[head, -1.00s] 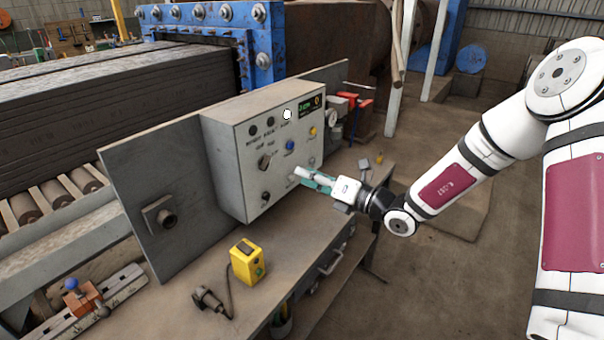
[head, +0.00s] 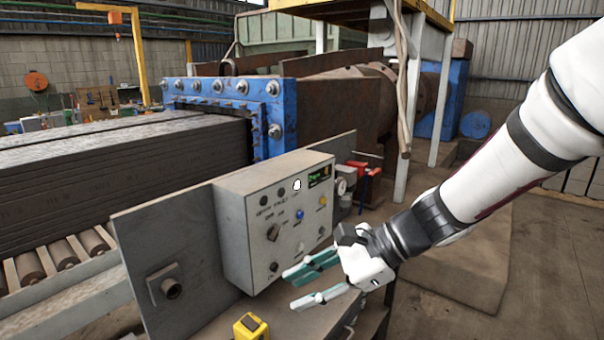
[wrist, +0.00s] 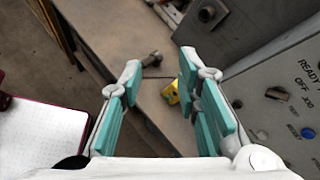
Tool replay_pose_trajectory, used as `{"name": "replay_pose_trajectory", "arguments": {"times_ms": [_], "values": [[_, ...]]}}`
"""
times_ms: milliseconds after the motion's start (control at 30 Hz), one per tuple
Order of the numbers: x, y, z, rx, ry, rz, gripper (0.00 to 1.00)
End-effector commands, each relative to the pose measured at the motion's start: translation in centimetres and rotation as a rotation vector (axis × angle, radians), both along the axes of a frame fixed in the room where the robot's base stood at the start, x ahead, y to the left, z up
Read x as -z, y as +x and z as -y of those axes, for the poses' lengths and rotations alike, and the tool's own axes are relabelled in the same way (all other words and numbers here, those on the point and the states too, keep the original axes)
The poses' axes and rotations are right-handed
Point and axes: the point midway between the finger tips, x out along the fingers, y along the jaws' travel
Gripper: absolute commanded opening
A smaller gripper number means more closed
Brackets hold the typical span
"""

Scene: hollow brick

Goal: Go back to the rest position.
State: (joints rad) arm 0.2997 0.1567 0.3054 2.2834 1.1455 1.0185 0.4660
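My gripper (head: 318,285) is in front of the lower right of the grey control box and apart from it. Its two teal-padded fingers are spread with nothing between them. In the wrist view my gripper (wrist: 158,88) also shows open and empty, with the bench behind it. The control box (head: 240,235) has a lit display, a selector knob (head: 273,232) and a blue button (head: 300,214). In the wrist view the box's face (wrist: 265,95) lies at the right, with lettering such as READY and OFF.
A yellow button box (head: 250,328) stands on the bench (head: 205,325), cut by the bottom edge. A grey backplate (head: 160,240) with a socket stands left of the box. Red-handled valves (head: 366,172) are behind it. Open floor (head: 545,250) lies to the right.

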Motion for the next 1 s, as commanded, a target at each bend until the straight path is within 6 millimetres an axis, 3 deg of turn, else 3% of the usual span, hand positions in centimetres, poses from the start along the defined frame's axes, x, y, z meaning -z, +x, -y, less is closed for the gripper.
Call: {"name": "replay_pose_trajectory", "arguments": {"times_ms": [200,500,800,1000], "values": [[-1.5,-5.6,3.6,-0.285,-0.317,0.296,0.3],[-4.2,-11.2,10.8,-0.652,-0.744,0.652,0.3],[-7.0,-14.4,17.0,-0.907,-1.079,0.877,0.3],[-7.6,-15.0,18.4,-0.959,-1.149,0.912,0.3]]}}
